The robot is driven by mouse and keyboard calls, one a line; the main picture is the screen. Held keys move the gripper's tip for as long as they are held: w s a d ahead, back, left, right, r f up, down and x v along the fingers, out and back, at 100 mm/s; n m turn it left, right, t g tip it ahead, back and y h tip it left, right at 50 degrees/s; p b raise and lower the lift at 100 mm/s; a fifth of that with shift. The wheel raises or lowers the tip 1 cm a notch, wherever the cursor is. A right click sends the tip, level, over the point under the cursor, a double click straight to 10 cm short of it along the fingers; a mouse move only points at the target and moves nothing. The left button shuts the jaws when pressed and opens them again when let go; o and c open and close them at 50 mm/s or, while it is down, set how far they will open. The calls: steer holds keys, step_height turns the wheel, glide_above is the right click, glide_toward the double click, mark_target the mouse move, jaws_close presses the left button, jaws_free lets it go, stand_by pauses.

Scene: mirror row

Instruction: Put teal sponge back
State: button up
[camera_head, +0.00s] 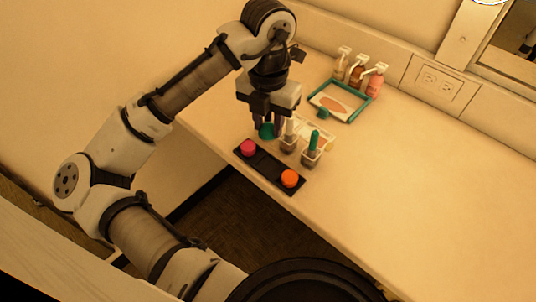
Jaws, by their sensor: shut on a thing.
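The teal sponge (266,132) is held between the fingers of my gripper (268,124), which points straight down. My gripper is shut on it, and the fingers hide part of it. It shows above the black holder (245,158) in the picture; whether it touches the holder cannot be told. A pink sponge (248,147) sits near the holder's left end and an orange sponge (289,178) near its right end. The stretch between them is bare and dark.
Two small cups stand just behind the holder, one with a green-handled item (313,140) and one with a pale-handled item (290,128). The counter (420,180) to the right is clear.

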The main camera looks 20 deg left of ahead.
step_height(320, 180, down, 11)
steer(key=shift+r, duration=0.15)
stand_by(0.4)
steer(key=shift+f, duration=0.25)
steer(key=o, duration=0.9)
steer(key=shift+r, duration=0.15)
step_height(320, 180, up, 12)
steer(key=shift+r, duration=0.15)
